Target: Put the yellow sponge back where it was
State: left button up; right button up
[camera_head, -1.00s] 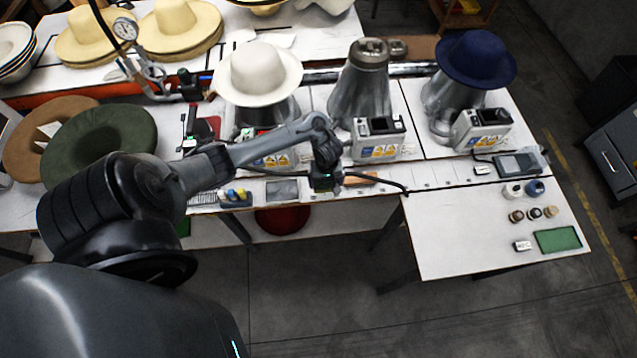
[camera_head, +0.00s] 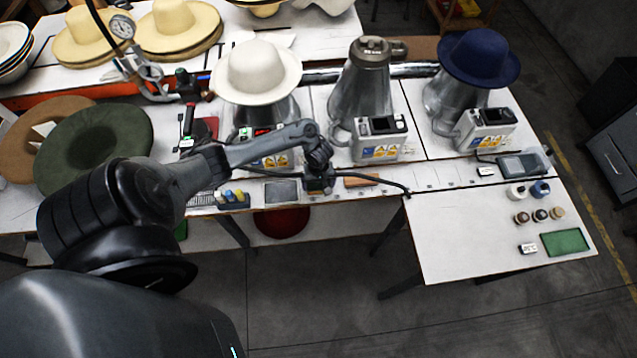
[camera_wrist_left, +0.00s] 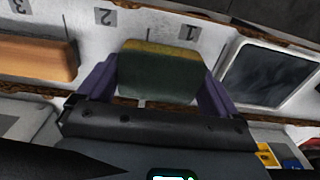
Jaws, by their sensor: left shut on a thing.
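The yellow sponge (camera_wrist_left: 158,72) is between the two purple fingers of my left gripper (camera_wrist_left: 157,85). It shows a yellow strip along its far edge and a dark green face toward the wrist camera. The fingers are shut on its two sides. In the head view my left gripper (camera_head: 318,188) is at the front strip of the bench, and the sponge is hidden or too small to make out. The sponge is over the white strip, near the printed labels 1 and 2; I cannot tell whether it touches the surface. My right gripper is not in view.
An orange-brown block (camera_head: 361,180) lies right of the gripper; it also shows in the wrist view (camera_wrist_left: 35,57). A dark panel with a pale frame (camera_head: 282,191) lies to the left. A hat press (camera_head: 270,146) stands behind. The side table (camera_head: 450,235) has free room.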

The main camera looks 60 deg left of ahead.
aim_at(319, 184)
pick_arm(q)
jog(key=shift+f, duration=0.1)
jog(key=o, duration=0.6)
notch_tip(319, 184, up, 12)
jog(key=p, duration=0.5)
jog(key=d+r+m+t, duration=0.2)
jog(key=d+m+t, duration=0.2)
jog(key=d+m, duration=0.95)
jog(key=s+d+r, duration=0.3)
jog(key=r, duration=0.1)
jog(key=s+d+r+m, duration=0.1)
jog(key=s+d+r, duration=0.2)
jog(key=s+r, duration=0.1)
jog(key=s+d+r+m, duration=0.1)
jog(key=s+d+r, duration=0.3)
jog(key=shift+s+r, duration=0.1)
jog(key=shift+r, duration=0.1)
